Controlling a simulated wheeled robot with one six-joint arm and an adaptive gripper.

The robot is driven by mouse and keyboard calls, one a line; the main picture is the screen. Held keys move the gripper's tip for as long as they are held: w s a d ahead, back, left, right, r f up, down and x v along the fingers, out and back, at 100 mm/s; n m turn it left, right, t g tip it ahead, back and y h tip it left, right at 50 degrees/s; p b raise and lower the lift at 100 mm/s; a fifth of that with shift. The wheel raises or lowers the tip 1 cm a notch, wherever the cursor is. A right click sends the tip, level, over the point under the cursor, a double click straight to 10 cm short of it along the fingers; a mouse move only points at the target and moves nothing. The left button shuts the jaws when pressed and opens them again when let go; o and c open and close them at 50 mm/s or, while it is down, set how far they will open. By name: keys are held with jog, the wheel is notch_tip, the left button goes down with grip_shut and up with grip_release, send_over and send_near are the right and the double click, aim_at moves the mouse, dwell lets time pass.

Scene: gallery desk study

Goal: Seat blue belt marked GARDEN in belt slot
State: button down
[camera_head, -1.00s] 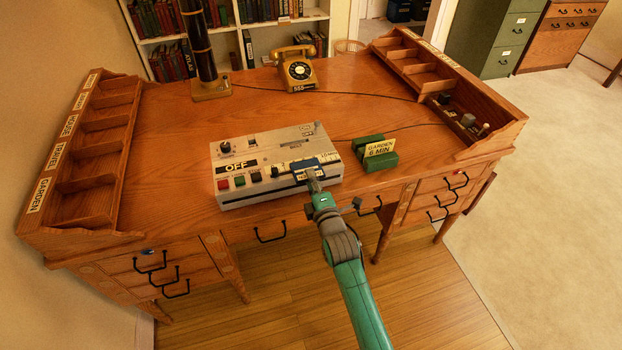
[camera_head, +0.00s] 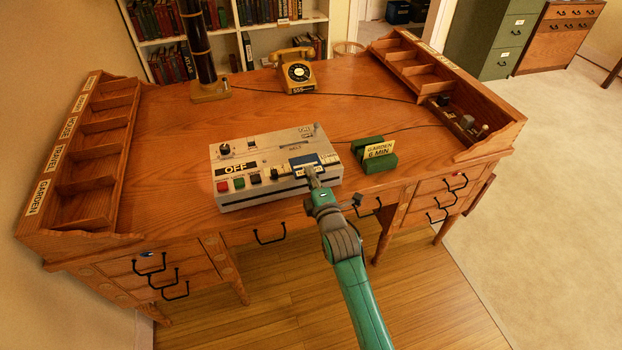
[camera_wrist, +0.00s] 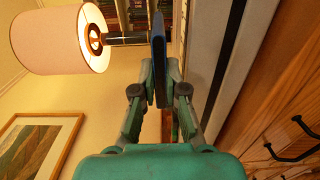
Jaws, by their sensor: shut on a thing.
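The blue belt (camera_head: 303,161) is a flat blue piece with a pale label on its near edge, too small to read. My gripper (camera_head: 313,178) is shut on its near edge and holds it over the right front part of the pale grey machine (camera_head: 236,192). In the wrist view, my gripper's fingers (camera_wrist: 160,85) pinch the belt (camera_wrist: 159,45), which shows edge-on. The belt slot is not clear in the head view; the belt and gripper cover part of the machine's front. I cannot tell whether the belt touches the machine.
A green holder (camera_head: 373,158) with a GARDEN 6 MIN card stands right of the machine. A yellow telephone (camera_head: 298,72) and a dark column (camera_head: 197,45) stand farther back. Pigeonhole racks line both desk sides. The desk (camera_head: 180,125) is clear left of the machine.

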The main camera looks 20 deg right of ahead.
jog(key=s+r, duration=0.2)
jog(key=s, duration=0.5)
jog(key=s+r, duration=0.3)
jog(key=s, duration=0.4)
